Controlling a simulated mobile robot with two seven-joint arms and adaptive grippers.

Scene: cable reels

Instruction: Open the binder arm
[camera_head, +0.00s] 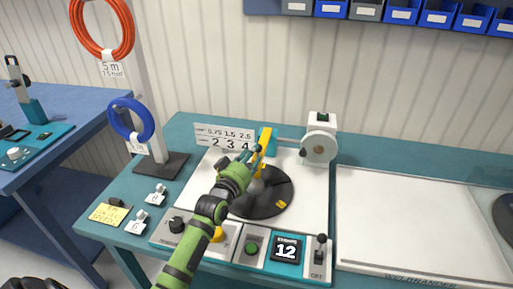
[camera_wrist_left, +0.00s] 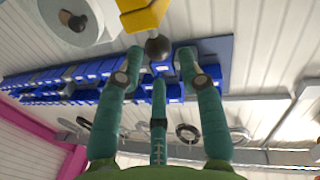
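The binder arm (camera_head: 264,141) is a yellow lever by a teal post at the back of the white machine plate, above the black turntable (camera_head: 268,203). In the left wrist view the yellow arm (camera_wrist_left: 143,18) ends in a dark ball knob (camera_wrist_left: 158,46). My left gripper (camera_head: 256,152) reaches up to the lever from the front. In the wrist view its teal fingers (camera_wrist_left: 160,62) are spread, with the knob near and between the tips. Contact cannot be told. My right gripper is not in view.
A white round unit (camera_head: 319,147) stands right of the lever, and a number sign (camera_head: 225,138) left of it. A post with orange (camera_head: 102,55) and blue (camera_head: 131,119) cable coils stands at left. A control panel (camera_head: 287,250) lines the front. A white board (camera_head: 415,220) lies right.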

